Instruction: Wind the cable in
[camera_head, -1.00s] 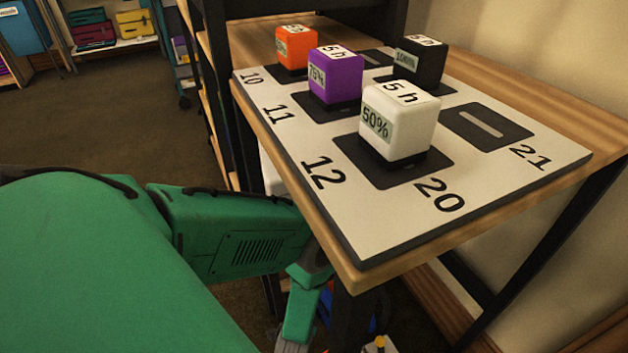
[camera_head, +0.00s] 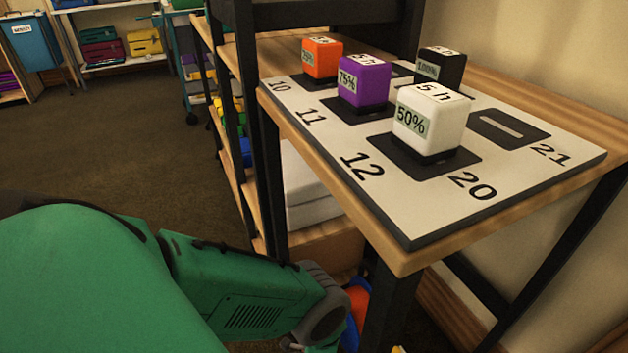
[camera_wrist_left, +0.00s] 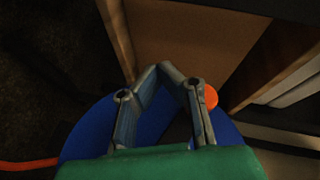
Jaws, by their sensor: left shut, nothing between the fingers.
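A blue cable reel (camera_wrist_left: 82,137) shows in the left wrist view, mostly behind my left gripper (camera_wrist_left: 161,68). An orange cable (camera_wrist_left: 30,163) runs out from the reel to the left edge. A round orange knob (camera_wrist_left: 211,97) shows just right of the fingers. My left gripper is shut and empty, its fingertips together in front of the reel; whether it touches the reel cannot be told. In the head view, part of the reel (camera_head: 357,312) shows blue and orange beyond my green left wrist, below the table. My right gripper is not in view.
A wooden table (camera_head: 408,262) carries a numbered board (camera_head: 405,222) with white, purple, orange and black cubes. Its dark leg (camera_head: 388,310) stands beside the reel. A shelf with a white box (camera_head: 305,190) is behind. Open floor (camera_head: 110,140) lies to the left.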

